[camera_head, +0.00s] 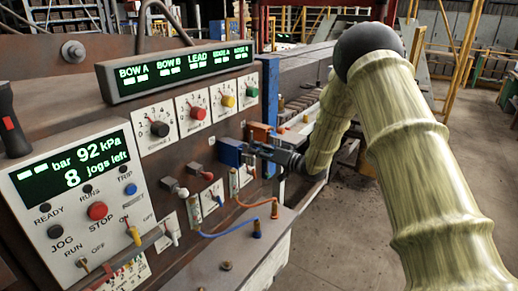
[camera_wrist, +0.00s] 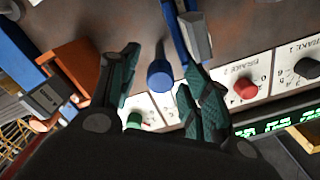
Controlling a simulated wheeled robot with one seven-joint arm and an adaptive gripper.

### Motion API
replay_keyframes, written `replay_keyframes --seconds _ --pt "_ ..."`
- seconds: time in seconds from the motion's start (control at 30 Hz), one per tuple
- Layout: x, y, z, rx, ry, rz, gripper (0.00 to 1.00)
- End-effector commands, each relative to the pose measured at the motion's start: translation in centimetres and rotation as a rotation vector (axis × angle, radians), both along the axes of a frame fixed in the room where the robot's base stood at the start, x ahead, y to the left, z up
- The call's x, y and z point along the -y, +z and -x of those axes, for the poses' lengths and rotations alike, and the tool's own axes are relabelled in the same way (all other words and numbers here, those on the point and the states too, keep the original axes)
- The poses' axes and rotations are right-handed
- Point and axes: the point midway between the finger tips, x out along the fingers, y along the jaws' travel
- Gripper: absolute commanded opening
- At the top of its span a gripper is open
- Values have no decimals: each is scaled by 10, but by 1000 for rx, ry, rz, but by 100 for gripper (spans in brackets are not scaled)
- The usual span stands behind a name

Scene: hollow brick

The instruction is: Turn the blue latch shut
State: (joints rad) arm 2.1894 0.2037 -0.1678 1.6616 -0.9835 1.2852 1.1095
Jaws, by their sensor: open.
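The blue latch (camera_head: 229,152) is on the brown panel, below the row of dials. In the wrist view its blue part (camera_wrist: 176,28) and a grey handle piece show at the top. A short blue round peg (camera_wrist: 160,76) stands out between my gripper's fingers, with a gap on both sides. My gripper (camera_head: 253,152) is open, just right of the blue latch in the head view. In the wrist view my gripper (camera_wrist: 162,70) has its green-padded fingers apart. My fingers partly hide the latch area, and I cannot tell whether they touch anything.
An orange latch (camera_head: 262,132) sits to the right, beside a blue upright (camera_head: 270,85). Dials with a red knob (camera_wrist: 245,88) and a green knob (camera_wrist: 134,120) are close by. Open floor lies right.

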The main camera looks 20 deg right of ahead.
Motion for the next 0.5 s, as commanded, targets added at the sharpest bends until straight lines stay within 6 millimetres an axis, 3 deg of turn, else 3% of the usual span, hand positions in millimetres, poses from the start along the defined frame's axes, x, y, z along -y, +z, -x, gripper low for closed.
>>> replay_keyframes --seconds 0.27,0.5 --pt "-1 0 -1 0 0 0 48" --pt "0 0 -1 1 -1 0 8"
